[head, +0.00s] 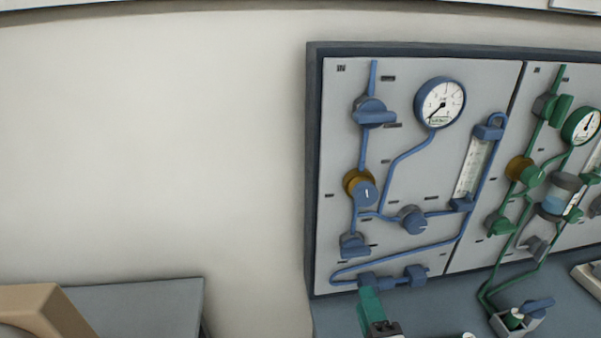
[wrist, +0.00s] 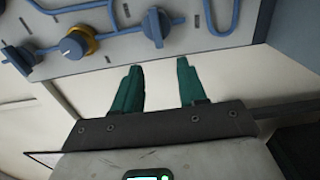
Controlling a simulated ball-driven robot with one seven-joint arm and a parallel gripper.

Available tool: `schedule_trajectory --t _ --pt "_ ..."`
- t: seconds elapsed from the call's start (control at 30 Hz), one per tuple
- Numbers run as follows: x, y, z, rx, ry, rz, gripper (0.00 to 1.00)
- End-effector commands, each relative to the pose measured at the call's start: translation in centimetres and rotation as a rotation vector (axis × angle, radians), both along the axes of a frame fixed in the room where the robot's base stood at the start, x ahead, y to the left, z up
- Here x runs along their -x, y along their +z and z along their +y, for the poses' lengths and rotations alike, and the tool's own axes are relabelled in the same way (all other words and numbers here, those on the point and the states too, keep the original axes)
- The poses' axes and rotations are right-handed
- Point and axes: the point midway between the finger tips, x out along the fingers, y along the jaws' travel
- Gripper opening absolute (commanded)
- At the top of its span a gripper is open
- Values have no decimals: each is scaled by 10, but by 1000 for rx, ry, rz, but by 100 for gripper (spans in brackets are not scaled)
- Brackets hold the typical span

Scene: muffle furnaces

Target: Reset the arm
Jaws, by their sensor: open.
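My gripper (head: 370,294) shows at the bottom of the head view, in front of the lower edge of the blue-piped panel (head: 345,110). In the wrist view my gripper (wrist: 159,65) has its two teal fingers spread wide apart, with nothing between them. The panel (wrist: 110,55) fills the top of the wrist view, beyond the fingertips. A blue knob on a yellow base (wrist: 77,43) is further left.
A round gauge (head: 440,103) and a flow tube (head: 471,167) are on the blue-piped panel. A green-piped panel (head: 530,90) stands to its right. Below are a grey bench top (head: 440,313) and a small valve block (head: 517,318). A tan object (head: 45,305) is at lower left. The left wall is bare.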

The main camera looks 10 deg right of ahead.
Motion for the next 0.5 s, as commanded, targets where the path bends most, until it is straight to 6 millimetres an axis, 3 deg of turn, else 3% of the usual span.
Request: schedule_trajectory --t 0.13,0.27,0.4,0.5 --pt "8 -11 -32 -122 -111 64 42" --pt "32 -40 -82 -357 -311 195 42" --pt "75 -84 -121 -641 -543 373 42" --pt "112 -114 -133 -825 -698 512 42"
